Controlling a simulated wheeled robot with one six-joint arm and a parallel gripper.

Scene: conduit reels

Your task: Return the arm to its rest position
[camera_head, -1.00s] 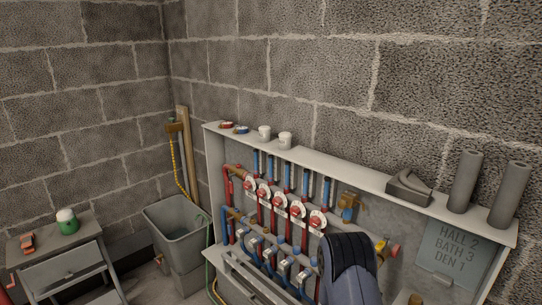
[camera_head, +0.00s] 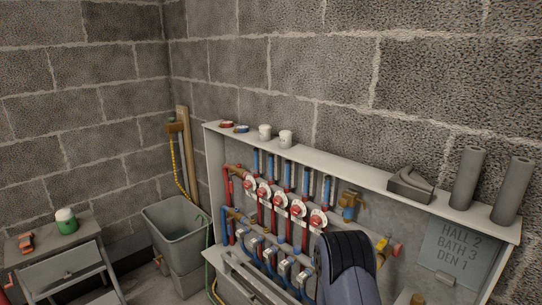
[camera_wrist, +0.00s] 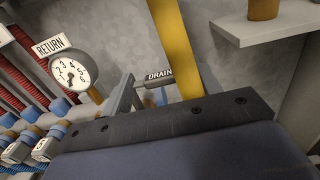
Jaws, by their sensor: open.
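My arm shows in the head view as a dark rounded link (camera_head: 346,268) rising from the bottom edge in front of the manifold cabinet (camera_head: 212,165). In that view my gripper is hidden. In the wrist view, the dark bolted body of my gripper (camera_wrist: 165,135) fills the bottom; its fingertips cannot be made out clearly. Nothing is seen held. Beyond it are a round gauge (camera_wrist: 73,73) under a RETURN label (camera_wrist: 50,46), a yellow bar (camera_wrist: 174,45) and a DRAIN label (camera_wrist: 160,75).
Red and blue pipes with red-capped valves (camera_head: 283,200) fill the cabinet. Its top ledge holds white cups (camera_head: 285,139), a grey tool (camera_head: 409,187) and grey tubes (camera_head: 466,181). A grey bin (camera_head: 179,213) and a step stand (camera_head: 62,268) are at left.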

